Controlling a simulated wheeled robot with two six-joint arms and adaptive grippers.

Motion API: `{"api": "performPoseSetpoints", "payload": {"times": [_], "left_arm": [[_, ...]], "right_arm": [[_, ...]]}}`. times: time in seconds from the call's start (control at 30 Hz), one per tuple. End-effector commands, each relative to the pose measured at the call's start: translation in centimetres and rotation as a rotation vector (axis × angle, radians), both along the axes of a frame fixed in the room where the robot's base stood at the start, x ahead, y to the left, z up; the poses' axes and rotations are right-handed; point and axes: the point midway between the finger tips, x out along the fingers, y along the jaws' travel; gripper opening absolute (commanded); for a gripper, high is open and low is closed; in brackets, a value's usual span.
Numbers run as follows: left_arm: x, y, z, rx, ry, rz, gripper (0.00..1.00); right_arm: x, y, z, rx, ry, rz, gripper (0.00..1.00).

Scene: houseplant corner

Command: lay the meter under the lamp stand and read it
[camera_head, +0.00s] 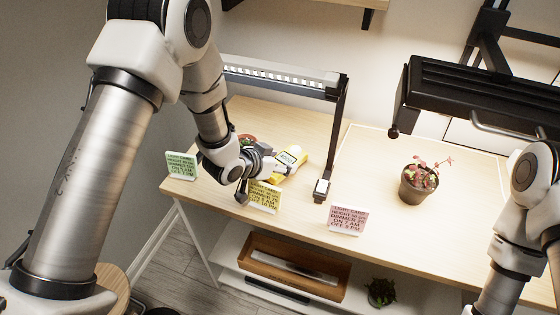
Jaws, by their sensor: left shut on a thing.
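The lamp stand (337,140) is a dark frame on the table, with a lit lamp bar (280,77) across its top. The meter (289,163) is yellow with a pale face. My left gripper (270,163) is shut on the meter, just left of the stand's right post and lower than the lamp bar in the picture. I cannot tell whether the meter touches the table. The gripper's fingers are partly hidden by my wrist. Of my right arm only links show at the right edge; its gripper is out of view.
Green (181,165), yellow (264,197) and pink (347,219) light cards stand along the front edge. A small pot (247,140) is partly hidden behind my left wrist. A potted red-leaved plant (418,184) stands right, near a large dark lamp (470,95). The table between post and plant is clear.

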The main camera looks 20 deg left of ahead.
Motion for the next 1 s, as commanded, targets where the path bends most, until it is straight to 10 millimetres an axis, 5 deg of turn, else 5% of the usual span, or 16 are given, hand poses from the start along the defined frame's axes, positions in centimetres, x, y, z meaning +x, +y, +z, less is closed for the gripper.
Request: {"api": "performPoseSetpoints", "payload": {"times": [0.8, 0.83, 0.9, 1.0], "left_arm": [[-0.1, 0.0, -1.7, 0.001, 0.003, -0.001, 0.17], [-0.1, 0.0, -1.8, 0.001, 0.004, -0.001, 0.67], [-0.1, 0.0, -1.8, 0.002, 0.005, -0.001, 0.92], [-0.2, 0.0, -1.8, 0.002, 0.007, -0.002, 0.93]], "right_arm": [[0.0, 0.0, -1.1, 0.000, 0.000, 0.000, 0.40], [0.0, 0.0, -1.1, 0.000, 0.000, 0.000, 0.40], [0.0, 0.0, -1.1, 0.000, 0.000, 0.000, 0.40], [0.0, 0.0, -1.1, 0.000, 0.000, 0.000, 0.40]]}}
